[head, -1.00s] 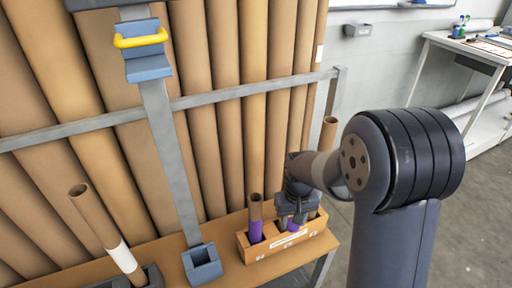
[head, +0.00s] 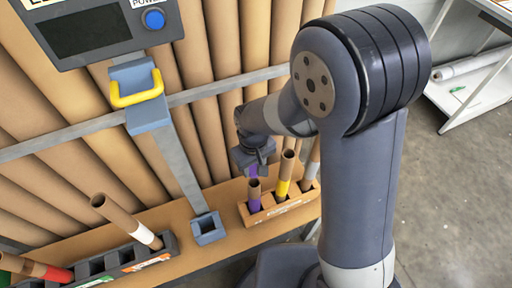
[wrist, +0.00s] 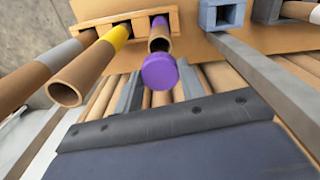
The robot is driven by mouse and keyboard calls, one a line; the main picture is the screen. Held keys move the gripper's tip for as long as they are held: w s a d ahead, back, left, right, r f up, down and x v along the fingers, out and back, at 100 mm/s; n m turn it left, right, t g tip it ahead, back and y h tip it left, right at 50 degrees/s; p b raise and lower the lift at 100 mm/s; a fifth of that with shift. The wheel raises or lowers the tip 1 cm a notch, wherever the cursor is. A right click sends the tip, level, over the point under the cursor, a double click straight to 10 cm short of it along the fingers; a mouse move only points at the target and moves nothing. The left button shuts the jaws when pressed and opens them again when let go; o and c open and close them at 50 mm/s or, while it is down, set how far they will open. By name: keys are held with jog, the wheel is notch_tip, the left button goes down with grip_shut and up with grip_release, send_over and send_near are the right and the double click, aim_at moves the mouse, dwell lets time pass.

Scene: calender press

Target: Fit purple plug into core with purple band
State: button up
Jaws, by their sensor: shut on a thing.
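The purple plug (wrist: 160,72) is held between the fingers of my gripper (wrist: 160,88), which is shut on it. The head view shows my gripper (head: 252,160) above the core with the purple band (head: 254,196), with the plug (head: 253,171) below the jaws. This core stands in the left slot of a wooden box (head: 272,215). In the wrist view the core (wrist: 158,40) shows just beyond the plug, its open end partly hidden by it. The plug looks apart from or just at the core's mouth; I cannot tell whether they touch.
A yellow-banded core (head: 284,178) and a grey-banded core (head: 310,172) stand close right of the purple-banded one. An empty blue-grey holder (head: 208,230) and a dark rack (head: 118,262) with banded cores are to the left. Large brown tubes stand behind.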

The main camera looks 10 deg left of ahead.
jog(key=shift+s+f+b, duration=0.1)
jog(key=shift+f+b, duration=2.2)
jog(key=shift+f, duration=0.65)
jog(key=shift+f, duration=0.25)
jog(key=o, duration=1)
jog(key=shift+r, duration=0.1)
notch_tip(320, 180, up, 11)
jog(key=shift+f, duration=0.2)
jog(key=shift+f, duration=0.1)
